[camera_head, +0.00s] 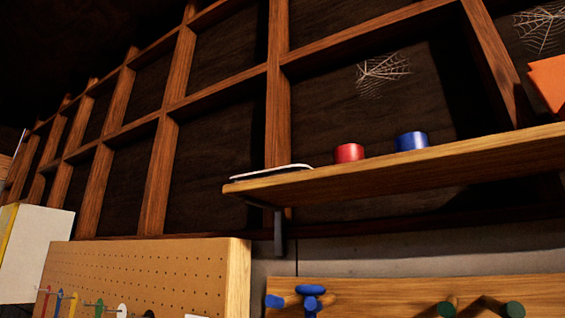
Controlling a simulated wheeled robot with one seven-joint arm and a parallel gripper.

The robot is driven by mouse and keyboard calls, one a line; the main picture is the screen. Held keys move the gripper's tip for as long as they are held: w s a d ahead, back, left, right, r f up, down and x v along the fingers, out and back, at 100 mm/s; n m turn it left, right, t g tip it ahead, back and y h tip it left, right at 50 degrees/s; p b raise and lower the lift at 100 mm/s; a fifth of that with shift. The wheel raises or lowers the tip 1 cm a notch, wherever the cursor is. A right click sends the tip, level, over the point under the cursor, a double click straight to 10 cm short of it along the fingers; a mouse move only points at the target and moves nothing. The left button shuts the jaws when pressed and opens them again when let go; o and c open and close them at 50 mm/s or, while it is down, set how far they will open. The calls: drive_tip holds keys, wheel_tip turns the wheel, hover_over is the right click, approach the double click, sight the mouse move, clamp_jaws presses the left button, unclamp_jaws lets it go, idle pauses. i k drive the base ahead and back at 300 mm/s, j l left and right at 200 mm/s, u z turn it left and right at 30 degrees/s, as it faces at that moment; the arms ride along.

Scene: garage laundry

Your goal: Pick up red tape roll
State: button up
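A red tape roll (349,153) lies on a wooden wall shelf (440,163), a little left of the shelf's middle. A blue roll (411,141) sits to its right with a small gap between them. A flat pale item (270,172) lies to its left at the shelf's left end. I see the shelf from below, so the bottom edges of the rolls are partly hidden by its front edge. My gripper is not in view.
An orange object (549,82) stands at the shelf's right. Below are a pegboard (150,262) with hanging tools and a wooden board (400,290) with blue and green handled items. A white box (35,245) is at far left. The wall has wooden framing and cobwebs.

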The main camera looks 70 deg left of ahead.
sight(348, 153)
drive_tip(key=k+u, duration=0.15)
drive_tip(key=u, duration=1.5)
